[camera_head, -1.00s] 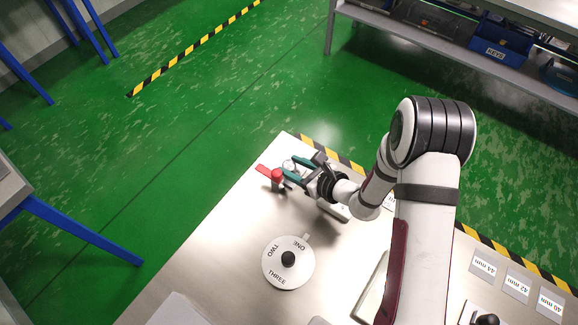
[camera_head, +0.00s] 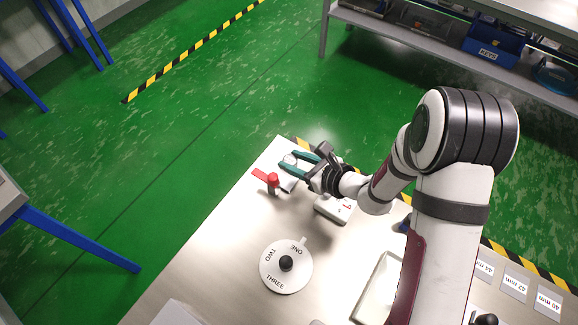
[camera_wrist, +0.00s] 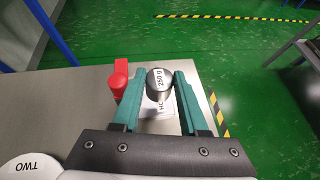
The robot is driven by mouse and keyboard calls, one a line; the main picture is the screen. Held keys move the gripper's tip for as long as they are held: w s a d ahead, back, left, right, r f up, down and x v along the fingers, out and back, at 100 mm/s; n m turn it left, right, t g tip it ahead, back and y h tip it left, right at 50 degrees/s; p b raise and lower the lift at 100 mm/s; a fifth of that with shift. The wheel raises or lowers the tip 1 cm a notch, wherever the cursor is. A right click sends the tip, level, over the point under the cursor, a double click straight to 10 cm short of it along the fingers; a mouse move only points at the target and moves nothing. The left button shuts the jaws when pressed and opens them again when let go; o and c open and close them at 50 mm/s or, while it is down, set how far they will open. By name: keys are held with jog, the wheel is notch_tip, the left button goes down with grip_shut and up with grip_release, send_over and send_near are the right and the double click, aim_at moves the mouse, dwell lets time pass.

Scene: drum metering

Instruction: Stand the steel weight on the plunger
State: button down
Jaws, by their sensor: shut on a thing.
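The steel weight (camera_wrist: 159,82) is a short metal cylinder with a "250 g" label on its top. My gripper (camera_wrist: 160,76) is shut on it, one teal finger on each side. In the head view the weight (camera_head: 289,160) shows small between the fingertips of my gripper (camera_head: 290,161), near the table's far corner. A white card (camera_wrist: 154,112) with partly hidden lettering lies below the weight. It appears held above the table. I cannot tell which part is the plunger.
A red-topped post (camera_head: 272,180) stands close beside the left finger. A round white dial (camera_head: 273,282) marked ONE, TWO, THREE has a black knob. A white block (camera_head: 334,208) lies under my arm. Size cards (camera_head: 515,282) lie along the right edge.

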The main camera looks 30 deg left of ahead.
jog(key=w+d+r, duration=0.3)
jog(key=d+r, duration=0.3)
jog(key=d, duration=0.3)
jog(key=n+g, duration=0.4)
send_over(332, 198)
jog(key=shift+f, duration=2.95)
jog(key=shift+f, duration=0.4)
